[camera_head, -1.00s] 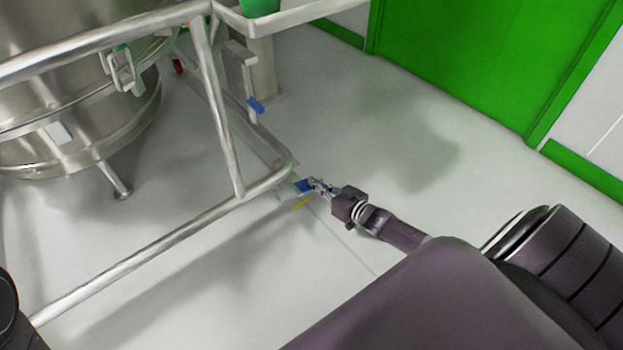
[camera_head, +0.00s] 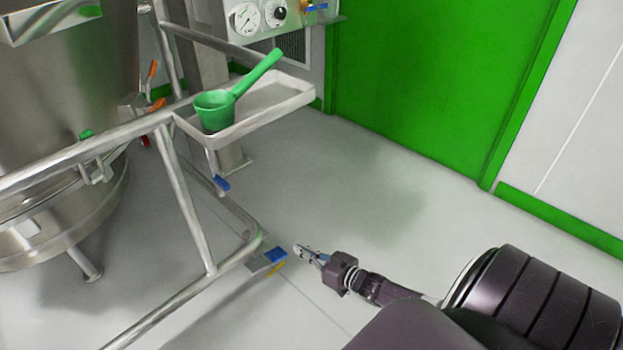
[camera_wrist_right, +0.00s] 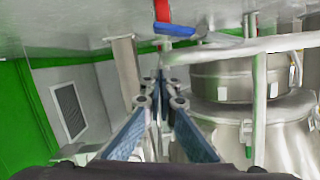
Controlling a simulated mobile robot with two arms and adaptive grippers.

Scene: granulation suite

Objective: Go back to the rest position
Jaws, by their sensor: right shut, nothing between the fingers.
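My right gripper (camera_head: 303,252) is low over the grey floor in the head view, at the end of my dark arm from the lower right. It is shut and empty. It points left, just right of the blue pedal (camera_head: 276,255) by the foot of the steel frame, with a gap in the picture. In the right wrist view its two fingers (camera_wrist_right: 160,80) come together at the tips, with nothing between them. My left gripper is in neither view.
A steel tube frame (camera_head: 187,190) carries a tray (camera_head: 290,105) with a green scoop (camera_head: 234,95). A steel vessel (camera_head: 65,90) stands at the left. A gauge panel (camera_head: 262,20) and green door (camera_head: 430,80) are behind. The floor (camera_head: 340,190) between frame and door is clear.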

